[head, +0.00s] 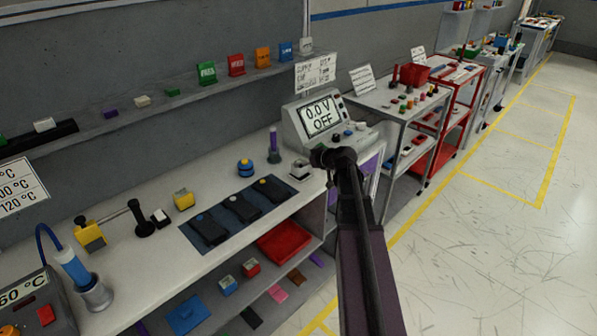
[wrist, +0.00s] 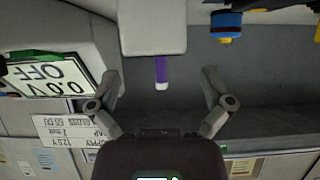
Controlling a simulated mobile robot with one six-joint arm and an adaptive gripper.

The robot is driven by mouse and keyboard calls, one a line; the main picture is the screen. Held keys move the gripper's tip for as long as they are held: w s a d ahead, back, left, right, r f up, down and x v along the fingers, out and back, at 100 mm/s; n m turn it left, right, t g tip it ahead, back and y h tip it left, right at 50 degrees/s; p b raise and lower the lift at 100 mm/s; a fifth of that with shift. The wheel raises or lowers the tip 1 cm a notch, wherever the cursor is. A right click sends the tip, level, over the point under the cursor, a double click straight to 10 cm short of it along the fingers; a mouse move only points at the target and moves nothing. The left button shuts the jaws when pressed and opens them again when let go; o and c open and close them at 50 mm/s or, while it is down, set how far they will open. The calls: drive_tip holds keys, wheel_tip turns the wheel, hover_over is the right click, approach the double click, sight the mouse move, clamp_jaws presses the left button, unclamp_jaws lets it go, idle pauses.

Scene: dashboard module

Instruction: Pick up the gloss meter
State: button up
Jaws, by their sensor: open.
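A small light grey block with a dark top (head: 300,170), which looks like the gloss meter, sits on the bench in front of the power supply. In the wrist view, a plain pale grey block (wrist: 152,28), apparently the same one, is at the top centre, ahead of my fingers. My gripper (wrist: 161,88) is open and empty, its two fingers spread left and right of the block's line, with the block apart from them. In the head view, the dark end of my arm (head: 334,157) is just right of the block; the fingertips are hard to make out.
The power supply (head: 322,117), reading 0.0 V OFF, stands close behind; it is at left in the wrist view (wrist: 55,76). A purple-topped stick (head: 274,147) and a blue-yellow knob (head: 245,168) are near the block. A dark blue mat (head: 221,220) lies farther left.

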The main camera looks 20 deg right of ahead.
sight(300, 161)
idle(0.3)
drive_tip(key=shift+w+a+f+b, duration=0.15)
drive_tip(key=shift+w+f+b, duration=0.55)
drive_tip(key=shift+f, duration=0.05)
drive_tip(key=shift+b+x, duration=0.75)
drive_tip(key=shift+x, duration=0.45)
drive_tip(key=shift+w+f, duration=0.25)
drive_tip(key=shift+w, duration=0.1)
drive_tip(key=shift+r, duration=0.1)
drive_tip(key=c, duration=1.1)
drive_tip(key=shift+r, duration=0.15)
